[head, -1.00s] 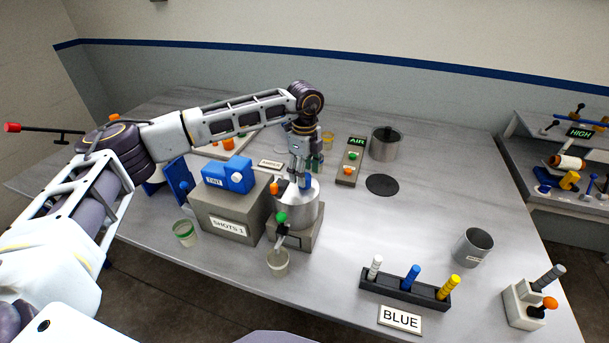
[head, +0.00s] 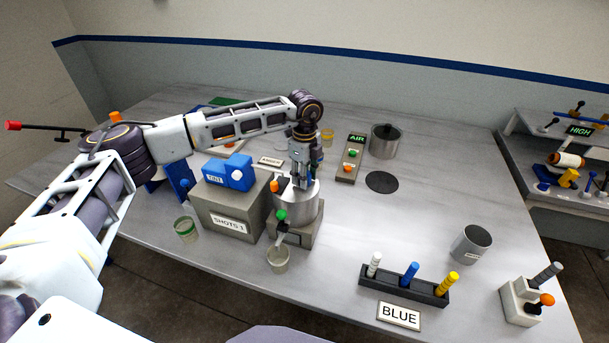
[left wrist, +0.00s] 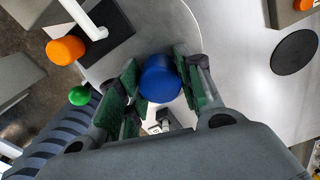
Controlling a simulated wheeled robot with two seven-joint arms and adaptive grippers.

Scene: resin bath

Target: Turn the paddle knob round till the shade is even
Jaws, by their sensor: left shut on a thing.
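The blue paddle knob (left wrist: 160,78) sits on top of the metal pot (head: 297,212), and in the head view the fingers hide most of it. My left gripper (head: 302,180) points down over the pot. In the left wrist view its green-padded fingers are shut around the knob from both sides. The pot stands on a grey base with a green-topped tap (head: 281,216) at its front. A clear cup (head: 278,261) stands under the tap. The shade inside the pot is hidden by its lid. My right gripper is not in view.
A blue TINT unit (head: 228,174) sits on the SHOTS 1 box (head: 228,218) left of the pot. The AIR button panel (head: 350,164) and a dark disc (head: 382,182) lie to the right. A rack (head: 404,289) of coloured sticks stands front right.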

